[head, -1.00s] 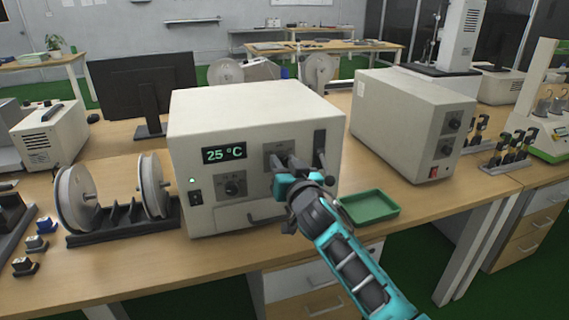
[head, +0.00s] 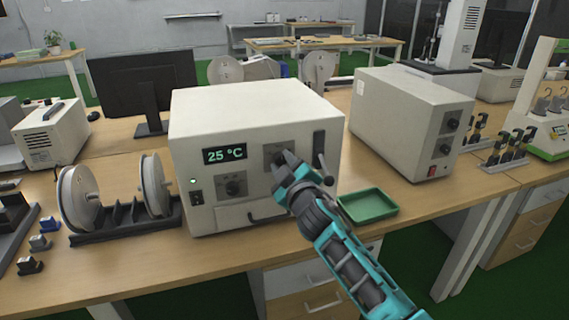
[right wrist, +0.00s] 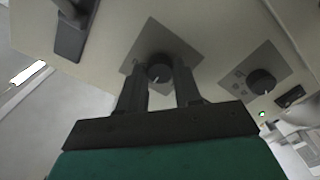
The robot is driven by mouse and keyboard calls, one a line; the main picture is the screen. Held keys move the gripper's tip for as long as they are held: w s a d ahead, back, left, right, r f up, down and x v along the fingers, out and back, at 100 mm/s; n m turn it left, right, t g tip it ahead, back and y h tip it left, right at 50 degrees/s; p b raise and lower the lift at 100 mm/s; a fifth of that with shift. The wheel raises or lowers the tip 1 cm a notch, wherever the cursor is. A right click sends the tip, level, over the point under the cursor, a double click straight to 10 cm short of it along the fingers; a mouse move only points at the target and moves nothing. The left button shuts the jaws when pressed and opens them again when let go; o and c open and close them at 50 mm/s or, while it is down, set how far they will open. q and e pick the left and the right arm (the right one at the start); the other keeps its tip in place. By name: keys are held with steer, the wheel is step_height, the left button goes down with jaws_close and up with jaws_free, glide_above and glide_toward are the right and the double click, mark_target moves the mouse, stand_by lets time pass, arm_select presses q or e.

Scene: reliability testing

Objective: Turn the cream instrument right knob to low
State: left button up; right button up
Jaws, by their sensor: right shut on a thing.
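The cream instrument (head: 255,105) stands on the wooden bench, with a lit display reading 25 °C on its front. Its right knob (right wrist: 158,73) is dark with a pale pointer mark and sits on a grey plate. In the head view my gripper covers this knob. My right gripper (head: 283,160) is at the front panel, its two fingers on either side of the right knob and shut on it; the fingers also show in the right wrist view (right wrist: 160,88). The left knob (head: 236,186) is free. My left gripper is out of view.
A dark handle (head: 319,148) is close to the right of my gripper. A green tray (head: 368,205) lies on the bench to the right. A spool rack (head: 125,217) stands left, and a second cream box (head: 412,115) stands right.

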steer(key=n, duration=0.6)
steer(key=shift+n+p, duration=0.3)
steer(key=shift+p, duration=0.1)
steer(key=n, duration=0.4)
steer(key=shift+n+p, duration=0.3)
steer(key=o, duration=1)
steer(key=shift+o, duration=0.2)
steer(key=shift+s+d, duration=0.2)
steer(key=shift+s, duration=0.25)
steer(key=p+v, duration=0.2)
steer(key=v, duration=1)
